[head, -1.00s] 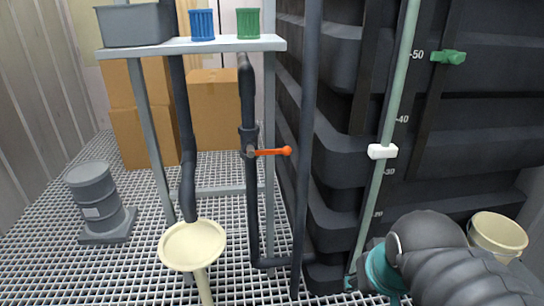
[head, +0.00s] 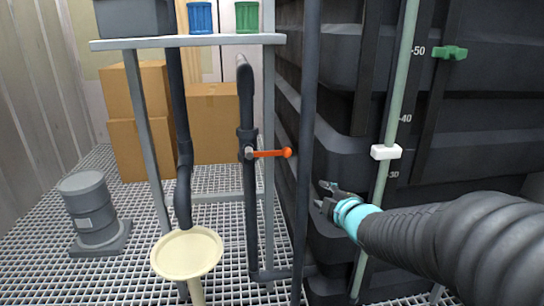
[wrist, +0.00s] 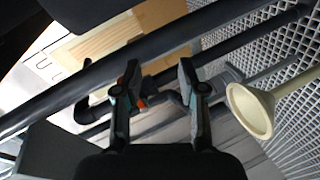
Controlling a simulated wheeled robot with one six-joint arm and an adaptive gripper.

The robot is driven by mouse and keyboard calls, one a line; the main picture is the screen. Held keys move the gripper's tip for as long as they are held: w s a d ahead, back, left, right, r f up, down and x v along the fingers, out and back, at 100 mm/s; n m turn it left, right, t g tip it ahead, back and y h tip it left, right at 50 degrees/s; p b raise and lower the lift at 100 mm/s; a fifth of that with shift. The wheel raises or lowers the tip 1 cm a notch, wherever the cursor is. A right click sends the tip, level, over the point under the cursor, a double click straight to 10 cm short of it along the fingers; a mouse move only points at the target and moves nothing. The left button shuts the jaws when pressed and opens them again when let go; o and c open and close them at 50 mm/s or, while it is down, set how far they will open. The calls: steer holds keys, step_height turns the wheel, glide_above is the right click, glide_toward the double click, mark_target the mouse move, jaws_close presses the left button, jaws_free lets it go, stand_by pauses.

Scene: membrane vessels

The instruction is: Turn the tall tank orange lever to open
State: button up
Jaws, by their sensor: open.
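The orange lever (head: 270,153) sticks out level to the right from a valve on a dark vertical pipe (head: 251,205), with a round orange knob at its end. My gripper (head: 326,194) is open and empty, to the right of the lever and a little lower in the head view, in front of the tall dark tank (head: 330,150). In the wrist view my gripper (wrist: 156,75) shows two spread fingers, and a small part of the orange lever (wrist: 141,103) shows between them, beside the left finger. A dark pipe crosses that view and hides part of the valve.
A dark upright post (head: 306,120) stands between the lever and my gripper in the head view. A cream funnel (head: 187,252) stands low at the left. A shelf (head: 190,42) carries a grey bin and blue and green cups. A white clamp (head: 386,152) sits on the sight tube.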

mark_target(274, 154)
steer(key=s+a+r+n+t+y, duration=0.1)
steer(key=a+r+n+y, duration=0.4)
steer(key=a+r+n, duration=0.15)
steer(key=shift+n, duration=0.25)
steer(key=x, duration=1.3)
steer(key=shift+w+d+r, duration=0.15)
steer(key=shift+w+r, duration=0.05)
steer(key=shift+r, duration=0.1)
jaws_close()
